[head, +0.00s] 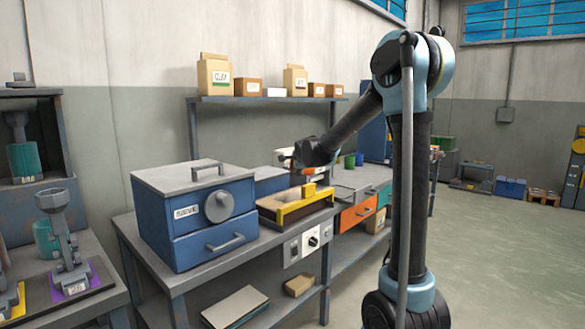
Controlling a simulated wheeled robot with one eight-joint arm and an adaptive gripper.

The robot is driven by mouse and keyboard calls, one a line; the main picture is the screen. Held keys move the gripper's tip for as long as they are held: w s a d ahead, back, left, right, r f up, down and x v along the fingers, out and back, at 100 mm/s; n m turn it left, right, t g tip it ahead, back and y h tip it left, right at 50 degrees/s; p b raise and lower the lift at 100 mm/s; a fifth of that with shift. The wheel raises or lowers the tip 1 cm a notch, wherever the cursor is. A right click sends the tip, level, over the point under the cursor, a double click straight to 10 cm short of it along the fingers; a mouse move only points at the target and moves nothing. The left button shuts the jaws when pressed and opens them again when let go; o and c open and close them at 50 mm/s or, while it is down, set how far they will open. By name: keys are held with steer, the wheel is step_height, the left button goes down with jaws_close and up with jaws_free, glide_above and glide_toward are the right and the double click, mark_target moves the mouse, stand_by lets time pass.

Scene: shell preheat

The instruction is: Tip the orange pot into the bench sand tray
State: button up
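A low tray with a yellow front wall (301,207) and a brown-looking inside sits on the grey bench, to the right of the blue box; it looks like the bench sand tray. My arm reaches in from the right, and my dark gripper (308,153) is above and behind this tray. A small orange and white thing (309,170) shows just below the gripper. I cannot tell whether it is the orange pot or something standing behind. The gripper's fingers are too small and dark to show whether they are open or shut.
A blue box marked SIEVE (200,213), with a knob and a drawer, stands left of the tray. A wall shelf (262,99) with bags and boxes is behind. Orange and teal drawers (357,213) are to the right. A left bench holds a grey stand (66,245).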

steer(key=shift+w+a+f, duration=0.1)
steer(key=shift+f, duration=0.05)
steer(key=shift+w+r+m+g+y, duration=0.1)
steer(key=shift+r+m+g+y, duration=0.15)
steer(key=shift+m+g+y, duration=0.35)
steer(key=m+y, duration=0.1)
steer(key=m+g+y, duration=0.1)
steer(key=m+y, duration=0.1)
steer(key=shift+w+d+r+g, duration=0.2)
steer(key=shift+d+r+g, duration=0.2)
steer(key=m+y, duration=0.1)
steer(key=m, duration=0.1)
steer(key=r+m+g+y, duration=0.1)
steer(key=m+y, duration=0.1)
steer(key=shift+a+y, duration=0.1)
steer(key=shift+y, duration=0.2)
